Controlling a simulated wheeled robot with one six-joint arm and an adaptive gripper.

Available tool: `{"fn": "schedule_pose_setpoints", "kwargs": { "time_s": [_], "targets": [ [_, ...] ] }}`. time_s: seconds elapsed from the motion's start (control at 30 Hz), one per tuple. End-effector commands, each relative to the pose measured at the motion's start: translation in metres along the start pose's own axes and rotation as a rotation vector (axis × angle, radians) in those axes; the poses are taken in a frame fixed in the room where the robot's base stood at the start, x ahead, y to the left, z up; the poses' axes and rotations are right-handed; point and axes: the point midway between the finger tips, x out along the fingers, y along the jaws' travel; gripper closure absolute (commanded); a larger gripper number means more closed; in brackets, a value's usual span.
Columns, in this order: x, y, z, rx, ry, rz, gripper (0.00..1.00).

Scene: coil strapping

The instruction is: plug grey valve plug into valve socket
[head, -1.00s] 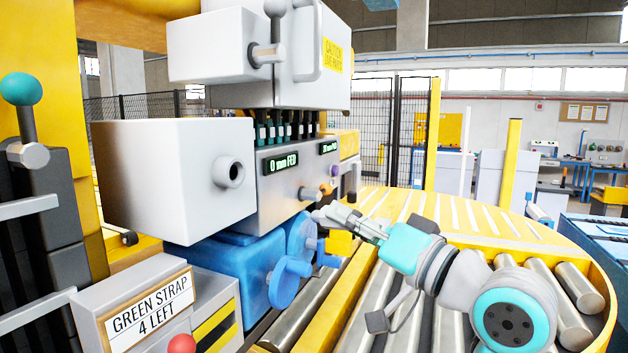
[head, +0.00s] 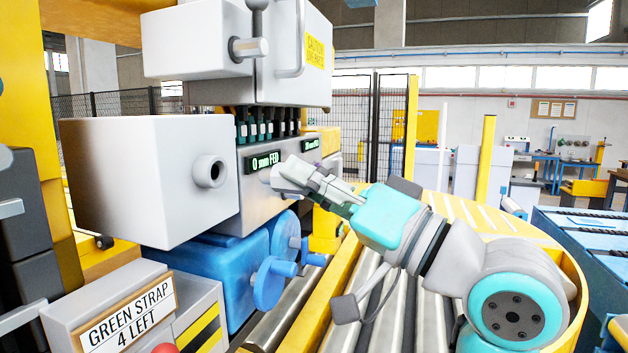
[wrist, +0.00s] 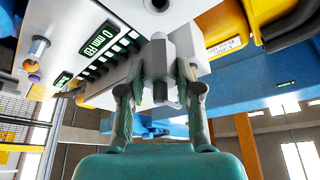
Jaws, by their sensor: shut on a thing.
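My gripper (head: 290,175) is shut on the grey valve plug (wrist: 160,72), in front of the strapping machine. In the wrist view the plug sits between the two fingers of my gripper (wrist: 160,90), its far end towards the machine. A round grey socket (head: 210,171) with a dark hole, seemingly the valve socket, stands out from the white box to the left of my gripper. They are apart. A round grey part at the top edge of the wrist view (wrist: 157,5) may be this socket.
A display (head: 264,160) reading "0 mm FED" is on the machine face behind my gripper. Blue handwheels (head: 272,283) stand below it. The roller conveyor (head: 385,300) with its yellow rim lies under my arm. A labelled panel (head: 128,312) is at front left.

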Motion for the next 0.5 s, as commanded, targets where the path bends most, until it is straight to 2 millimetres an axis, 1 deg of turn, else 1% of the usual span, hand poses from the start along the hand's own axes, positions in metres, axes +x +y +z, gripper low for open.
{"fn": "schedule_pose_setpoints", "kwargs": {
  "time_s": [0.2,0.5],
  "targets": [
    [0.018,-0.001,0.008,0.001,-0.002,-0.002,1.0],
    [0.039,0.0,0.017,0.001,-0.002,-0.001,1.0]
  ]
}}
